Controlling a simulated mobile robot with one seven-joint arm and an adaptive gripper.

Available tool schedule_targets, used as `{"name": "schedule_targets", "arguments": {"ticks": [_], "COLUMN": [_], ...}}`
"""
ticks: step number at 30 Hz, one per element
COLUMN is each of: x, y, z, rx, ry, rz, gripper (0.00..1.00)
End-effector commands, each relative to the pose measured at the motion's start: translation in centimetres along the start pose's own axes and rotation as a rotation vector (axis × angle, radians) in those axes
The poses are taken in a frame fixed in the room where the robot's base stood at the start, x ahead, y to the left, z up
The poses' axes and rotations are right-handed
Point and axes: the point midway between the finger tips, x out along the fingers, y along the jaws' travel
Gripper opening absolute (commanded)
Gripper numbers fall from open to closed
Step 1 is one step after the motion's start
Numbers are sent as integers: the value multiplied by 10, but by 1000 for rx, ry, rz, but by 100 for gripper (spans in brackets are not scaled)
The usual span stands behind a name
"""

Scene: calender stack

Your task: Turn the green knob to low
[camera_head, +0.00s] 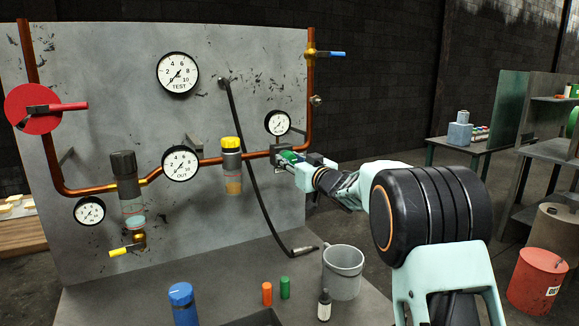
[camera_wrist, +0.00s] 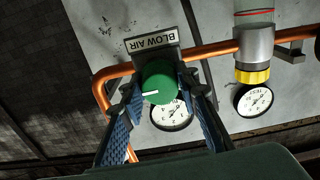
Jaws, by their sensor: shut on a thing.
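The green knob (camera_wrist: 160,84) is round and has a white pointer line that points to the left in the wrist view. A plate above it in that view reads BLOW AIR (camera_wrist: 152,38), upside down. My gripper (camera_wrist: 158,88) has one blue finger on each side of the knob and is shut on it. In the head view my gripper (camera_head: 293,160) is at the right end of the copper pipe. A little of the green knob (camera_head: 289,156) shows there, mostly hidden by the fingers. No low mark can be read in either view.
A small gauge (camera_head: 278,122) is just above my gripper on the grey panel (camera_head: 190,222). A black hose (camera_head: 246,150) hangs to the left.

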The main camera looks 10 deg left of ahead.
Motion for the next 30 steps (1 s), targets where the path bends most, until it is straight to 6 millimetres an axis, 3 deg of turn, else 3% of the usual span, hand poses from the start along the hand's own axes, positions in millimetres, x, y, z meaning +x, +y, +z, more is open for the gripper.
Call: {"name": "schedule_targets", "arguments": {"ticks": [30], "x": [0], "y": [0], "z": [3], "rx": [-968], "ry": [0], "rz": [1], "gripper": [5]}}
